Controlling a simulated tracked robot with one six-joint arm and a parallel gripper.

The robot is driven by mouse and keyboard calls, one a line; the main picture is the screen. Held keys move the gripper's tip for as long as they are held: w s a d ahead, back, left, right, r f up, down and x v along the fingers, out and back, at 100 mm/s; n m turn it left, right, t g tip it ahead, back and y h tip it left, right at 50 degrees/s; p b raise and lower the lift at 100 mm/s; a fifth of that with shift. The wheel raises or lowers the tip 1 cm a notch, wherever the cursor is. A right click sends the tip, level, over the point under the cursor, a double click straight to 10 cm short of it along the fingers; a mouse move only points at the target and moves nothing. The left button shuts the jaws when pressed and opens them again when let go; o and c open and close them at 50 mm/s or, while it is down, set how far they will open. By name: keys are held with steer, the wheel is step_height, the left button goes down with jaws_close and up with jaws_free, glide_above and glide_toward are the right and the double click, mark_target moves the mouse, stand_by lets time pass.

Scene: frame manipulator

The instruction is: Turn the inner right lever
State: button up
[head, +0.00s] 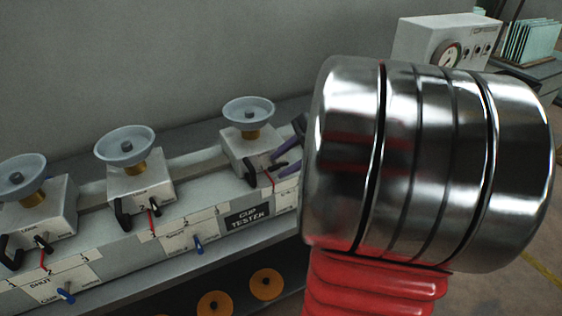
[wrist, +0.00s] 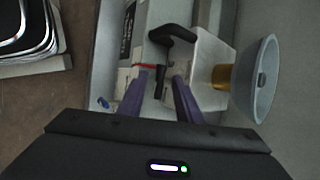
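The right-hand station of the cup tester (head: 262,217) is a white block (head: 247,147) with a black lever (head: 250,174) and a thin red lever (head: 270,178) on its front. In the wrist view the black lever (wrist: 174,35) lies beyond my fingertips and the red lever (wrist: 147,66) is near the left one. My gripper (head: 276,162) has purple fingers, set apart beside this block. In the wrist view my gripper (wrist: 160,77) has a small dark part between its fingertips; I cannot tell whether they touch it. Which lever is the inner right one is unclear.
Two similar stations (head: 141,188) stand to the left, each with a grey cup. Small blue levers (head: 197,243) sit on the front panel. A grey cup (wrist: 258,82) on a gold stem is close to my right finger. A white gauge box (head: 449,45) stands behind.

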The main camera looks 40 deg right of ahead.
jaws_close()
stand_by(0.3)
steer(key=shift+a, duration=0.1)
